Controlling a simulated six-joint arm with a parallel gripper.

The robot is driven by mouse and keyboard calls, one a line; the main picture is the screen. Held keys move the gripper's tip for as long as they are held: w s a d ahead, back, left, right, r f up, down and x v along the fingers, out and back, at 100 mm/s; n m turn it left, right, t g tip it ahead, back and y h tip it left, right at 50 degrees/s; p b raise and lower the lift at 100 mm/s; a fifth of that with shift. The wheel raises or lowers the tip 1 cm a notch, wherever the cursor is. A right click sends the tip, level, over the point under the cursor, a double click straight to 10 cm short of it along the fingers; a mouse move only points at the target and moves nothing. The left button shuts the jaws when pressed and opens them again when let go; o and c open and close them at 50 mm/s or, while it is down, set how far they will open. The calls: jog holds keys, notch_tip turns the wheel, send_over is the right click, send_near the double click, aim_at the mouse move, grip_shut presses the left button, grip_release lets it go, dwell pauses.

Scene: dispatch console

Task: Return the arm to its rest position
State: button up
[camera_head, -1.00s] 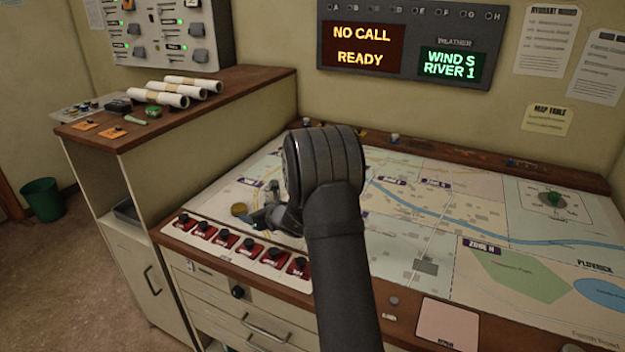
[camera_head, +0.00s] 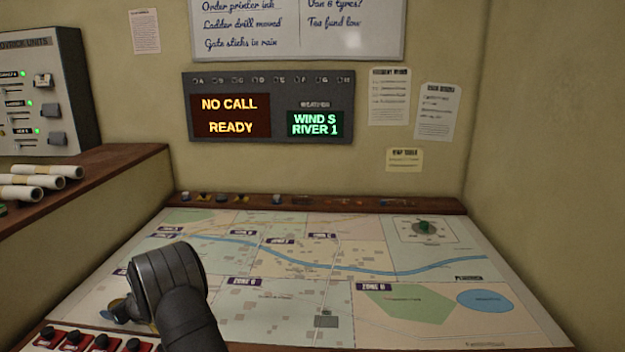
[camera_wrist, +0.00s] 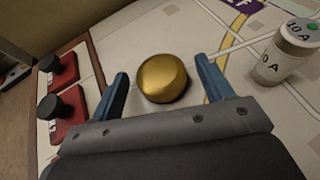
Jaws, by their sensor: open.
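My gripper (camera_wrist: 163,85) shows in the wrist view with its two blue fingers spread apart. A round gold knob or disc (camera_wrist: 162,78) lies on the map between and just beyond the fingertips; I cannot tell whether they touch it. In the head view my dark arm comes up from the bottom at the left of the map table (camera_head: 240,318) and bends down toward the map. The arm hides most of the gripper there.
A white cylinder marked 10 A (camera_wrist: 286,52) stands right of the gripper. Red-based black knobs (camera_head: 72,338) line the map's front left edge. The map's middle is clear. Rolled papers (camera_head: 40,176) lie left.

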jog(key=shift+a+r, duration=0.15)
jog(key=shift+r, duration=0.75)
jog(key=shift+f, duration=0.1)
